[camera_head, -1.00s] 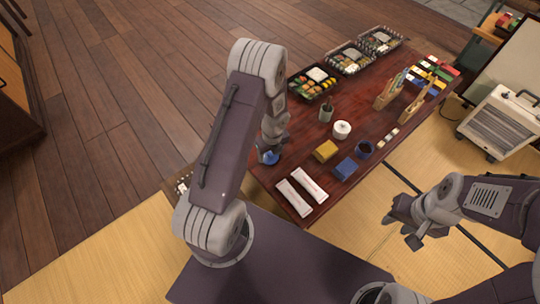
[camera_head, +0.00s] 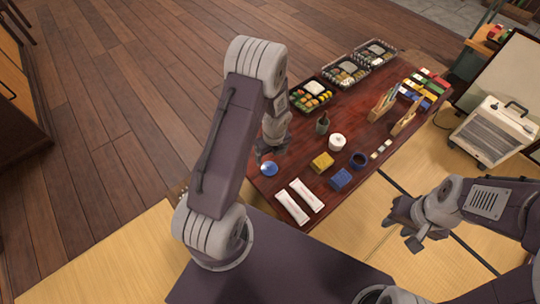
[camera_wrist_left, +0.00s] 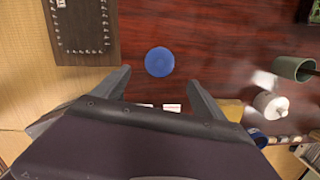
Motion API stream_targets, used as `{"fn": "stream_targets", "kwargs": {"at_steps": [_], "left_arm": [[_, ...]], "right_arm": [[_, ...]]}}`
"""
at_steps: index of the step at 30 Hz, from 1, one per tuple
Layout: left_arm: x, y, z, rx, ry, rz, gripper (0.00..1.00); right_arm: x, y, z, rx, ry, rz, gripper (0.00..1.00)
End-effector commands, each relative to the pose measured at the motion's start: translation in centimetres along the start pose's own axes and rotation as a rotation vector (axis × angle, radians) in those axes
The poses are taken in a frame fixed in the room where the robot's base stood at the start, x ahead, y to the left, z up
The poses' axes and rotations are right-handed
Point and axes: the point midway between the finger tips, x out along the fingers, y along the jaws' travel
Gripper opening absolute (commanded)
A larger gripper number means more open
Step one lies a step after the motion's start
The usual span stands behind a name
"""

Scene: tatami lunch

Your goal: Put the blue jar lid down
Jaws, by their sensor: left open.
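The blue jar lid (camera_head: 268,169) lies flat on the dark red table near its left edge. It shows as a round blue disc in the left wrist view (camera_wrist_left: 159,62). My left gripper (camera_head: 269,151) is open and empty, just above the lid. In the wrist view its fingers (camera_wrist_left: 160,80) stand wide apart, clear of the lid on either side. A dark blue round pot (camera_head: 359,159) stands on the table further right. My right gripper (camera_head: 424,238) hangs off the table over the tatami; its jaws are not clear.
Two white packets (camera_head: 306,195), a blue block (camera_head: 341,179) and a yellow block (camera_head: 322,162) lie right of the lid. A white pot (camera_head: 337,142) and a green cup (camera_head: 322,125) stand behind. A dark studded tray (camera_wrist_left: 84,50) is left of the lid in the wrist view.

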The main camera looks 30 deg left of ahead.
Motion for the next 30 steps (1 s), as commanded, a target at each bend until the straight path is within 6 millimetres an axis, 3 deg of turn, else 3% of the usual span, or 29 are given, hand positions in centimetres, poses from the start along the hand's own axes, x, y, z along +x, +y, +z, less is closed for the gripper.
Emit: {"fn": "stream_targets", "kwargs": {"at_steps": [1,3,10,13,17,21,24,27,30], "left_arm": [[-1.6,0.0,0.1,0.0,0.0,0.0,0.82],[-2.4,0.0,0.0,0.0,0.001,0.001,0.82],[-3.0,0.0,-0.1,-0.003,0.0,0.001,0.82],[-4.3,0.1,-0.3,-0.136,-0.002,-0.006,0.82],[-9.3,1.2,-2.2,-0.682,0.01,-0.023,0.82],[-14.3,3.4,-5.6,-1.391,0.06,-0.025,0.82],[-16.5,5.0,-7.8,-1.792,0.102,-0.007,0.82],[-17.7,6.0,-9.3,-2.05,0.132,0.015,0.82],[-18.1,6.4,-9.9,-2.168,0.146,0.029,0.82]], "right_arm": [[-1.4,0.0,-0.1,0.0,0.0,0.0,0.36],[-1.8,0.0,-0.2,0.0,0.0,0.0,0.36],[-2.0,0.0,-0.2,0.0,0.0,0.0,0.36],[-2.0,0.0,-0.2,0.0,0.0,0.0,0.36],[-2.0,0.0,-0.2,0.0,0.0,0.0,0.36],[-1.9,0.0,-0.2,0.0,0.0,0.0,0.36],[-1.9,0.0,-0.2,0.0,0.0,0.0,0.36],[-1.9,0.0,-0.2,0.0,0.0,0.0,0.36],[-1.9,0.0,-0.2,0.0,0.0,0.0,0.36]]}}
